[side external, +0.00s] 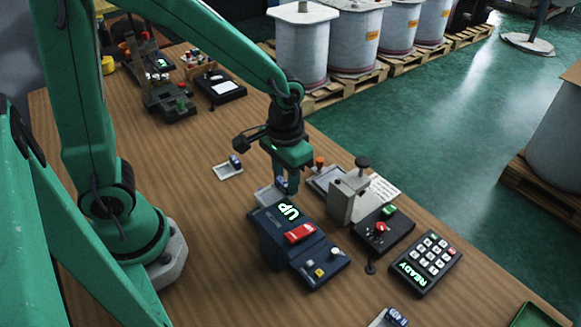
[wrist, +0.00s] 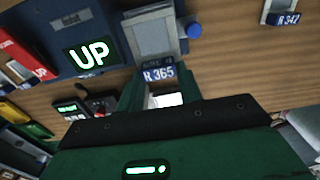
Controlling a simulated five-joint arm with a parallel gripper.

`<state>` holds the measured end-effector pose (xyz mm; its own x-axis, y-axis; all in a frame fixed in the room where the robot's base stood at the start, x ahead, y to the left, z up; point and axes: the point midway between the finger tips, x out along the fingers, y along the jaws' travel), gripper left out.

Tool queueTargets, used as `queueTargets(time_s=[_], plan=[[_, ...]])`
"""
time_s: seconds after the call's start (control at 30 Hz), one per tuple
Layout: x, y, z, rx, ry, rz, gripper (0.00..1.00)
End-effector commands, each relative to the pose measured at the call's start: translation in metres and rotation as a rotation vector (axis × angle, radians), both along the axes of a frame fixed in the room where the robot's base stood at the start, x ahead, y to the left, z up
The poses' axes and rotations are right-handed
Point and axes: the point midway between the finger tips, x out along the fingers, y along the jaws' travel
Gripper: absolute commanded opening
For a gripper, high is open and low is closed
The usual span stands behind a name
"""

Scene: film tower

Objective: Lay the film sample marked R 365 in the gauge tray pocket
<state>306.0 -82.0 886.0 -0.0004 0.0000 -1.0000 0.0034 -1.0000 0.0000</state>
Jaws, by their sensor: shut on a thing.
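The film sample marked R 365 (wrist: 157,73) is a pale framed card with a blue label block, at the top middle of the wrist view. In the side view its pale card (side external: 267,195) shows beside the blue unit reading UP, partly hidden. My gripper (side external: 286,186) points down and is shut on the sample at its blue label end. I cannot tell whether the sample touches the table. A grey metal stand with a black knob (side external: 345,197), perhaps the gauge, stands to the right. A pale flat tray (side external: 325,179) lies behind it; its pocket is not clear.
The blue unit (side external: 290,235) with a red switch stands close in front of my gripper. A keypad reading READY (side external: 427,263) is at the right. Another sample, R 342 (wrist: 288,18), lies apart on the wood; one more (side external: 388,318) is at the front edge.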

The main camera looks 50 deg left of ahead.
Motion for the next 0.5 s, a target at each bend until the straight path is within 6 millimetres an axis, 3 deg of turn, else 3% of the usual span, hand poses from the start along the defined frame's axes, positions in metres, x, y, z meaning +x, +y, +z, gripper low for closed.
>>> queueTargets(time_s=[0.5], plan=[[0.0050, -0.0032, -0.0076, 0.000, 0.001, -0.003, 0.14]])
